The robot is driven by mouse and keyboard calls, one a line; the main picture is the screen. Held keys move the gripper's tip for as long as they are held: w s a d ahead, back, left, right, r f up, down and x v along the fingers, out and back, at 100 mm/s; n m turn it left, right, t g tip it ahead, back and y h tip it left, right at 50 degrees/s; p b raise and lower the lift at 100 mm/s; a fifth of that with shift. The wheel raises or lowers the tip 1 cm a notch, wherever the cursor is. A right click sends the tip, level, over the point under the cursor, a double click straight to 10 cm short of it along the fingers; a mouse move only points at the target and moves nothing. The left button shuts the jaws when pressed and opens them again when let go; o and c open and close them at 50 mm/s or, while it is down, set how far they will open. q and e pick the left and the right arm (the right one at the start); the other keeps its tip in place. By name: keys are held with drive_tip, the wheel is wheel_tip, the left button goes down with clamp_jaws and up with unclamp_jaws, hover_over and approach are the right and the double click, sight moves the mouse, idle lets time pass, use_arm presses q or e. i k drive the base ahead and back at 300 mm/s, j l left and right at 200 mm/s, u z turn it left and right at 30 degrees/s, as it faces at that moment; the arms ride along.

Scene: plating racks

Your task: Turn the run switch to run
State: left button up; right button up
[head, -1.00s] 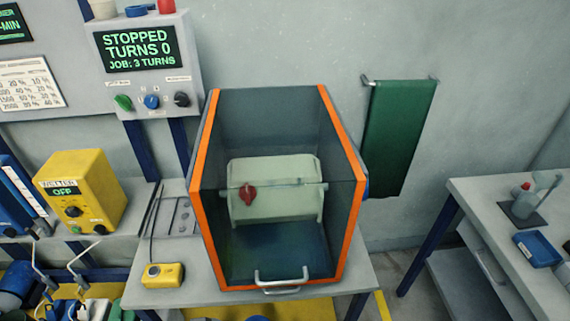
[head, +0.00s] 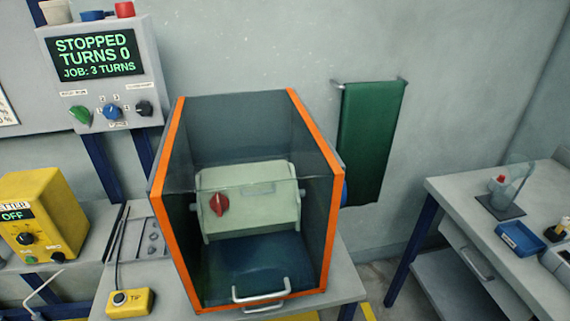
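The control box (head: 105,75) hangs on the wall at upper left in the head view. Its screen (head: 94,57) reads STOPPED, TURNS 0, JOB: 3 TURNS. Below the screen are a green knob (head: 80,115), a blue knob (head: 112,111) and a black knob (head: 144,107). Their small labels are too blurred to read surely, so I cannot tell which is the run switch by its label. Neither of my grippers is in view.
An orange-edged clear enclosure (head: 172,200) holding a pale drum with a red knob (head: 219,204) stands below right of the box. A yellow TIP button box (head: 130,302), a yellow wetter unit (head: 40,215), a green towel (head: 370,140) and a right-hand bench (head: 510,185) surround it.

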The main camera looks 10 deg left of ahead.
sight(81, 113)
drive_tip(key=u, duration=1.35)
drive_tip(key=j+z, duration=0.15)
drive_tip(key=z, duration=0.3)
